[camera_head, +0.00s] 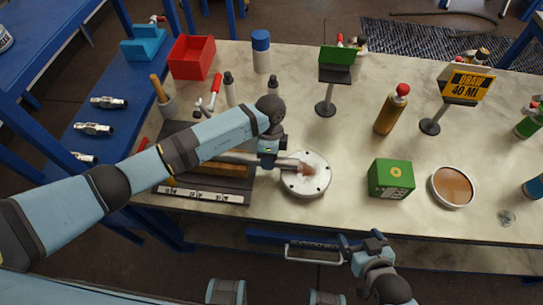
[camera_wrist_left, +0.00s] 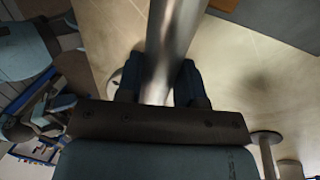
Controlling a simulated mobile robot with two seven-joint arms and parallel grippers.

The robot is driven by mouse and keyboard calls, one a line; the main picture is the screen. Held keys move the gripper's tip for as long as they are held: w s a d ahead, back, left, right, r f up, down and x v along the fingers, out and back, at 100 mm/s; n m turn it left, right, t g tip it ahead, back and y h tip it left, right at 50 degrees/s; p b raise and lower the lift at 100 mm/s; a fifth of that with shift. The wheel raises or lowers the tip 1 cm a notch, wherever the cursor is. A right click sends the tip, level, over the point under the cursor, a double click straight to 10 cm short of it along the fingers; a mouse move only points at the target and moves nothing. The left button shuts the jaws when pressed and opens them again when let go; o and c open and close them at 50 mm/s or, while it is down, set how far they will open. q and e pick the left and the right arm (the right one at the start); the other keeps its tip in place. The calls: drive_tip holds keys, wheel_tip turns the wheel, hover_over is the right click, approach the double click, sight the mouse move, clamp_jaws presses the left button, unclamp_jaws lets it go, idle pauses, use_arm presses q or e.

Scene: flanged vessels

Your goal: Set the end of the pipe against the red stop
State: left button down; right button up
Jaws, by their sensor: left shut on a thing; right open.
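A grey metal pipe (camera_head: 237,157) lies roughly level over a black fixture, its right end above a round white flange (camera_head: 305,186). My left gripper (camera_head: 268,161) is shut on the pipe near that end. In the left wrist view the pipe (camera_wrist_left: 174,40) runs between the fingers of the left gripper (camera_wrist_left: 158,88). The black fixture (camera_head: 185,142) carries a white marked scale (camera_head: 203,195) along its front. A small red piece (camera_head: 141,146) shows at the fixture's left edge; my arm hides the pipe's left end and any contact there. My right gripper (camera_head: 362,240) is open and empty at the table's front.
A green box (camera_head: 391,178) and a brown-filled dish (camera_head: 452,187) stand to the right. A brown bottle (camera_head: 391,110), sign stands and a red bin (camera_head: 192,58) stand behind. Clear tabletop (camera_head: 345,150) lies between the flange and the green box.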

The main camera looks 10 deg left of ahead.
use_arm(q)
drive_tip(key=shift+a, duration=0.15)
drive_tip(key=c, duration=0.7)
unclamp_jaws()
drive_tip(key=shift+r, duration=0.1)
drive_tip(key=b+v, duration=0.1)
drive_tip(key=v, duration=1.2)
drive_tip(key=shift+r, duration=0.35)
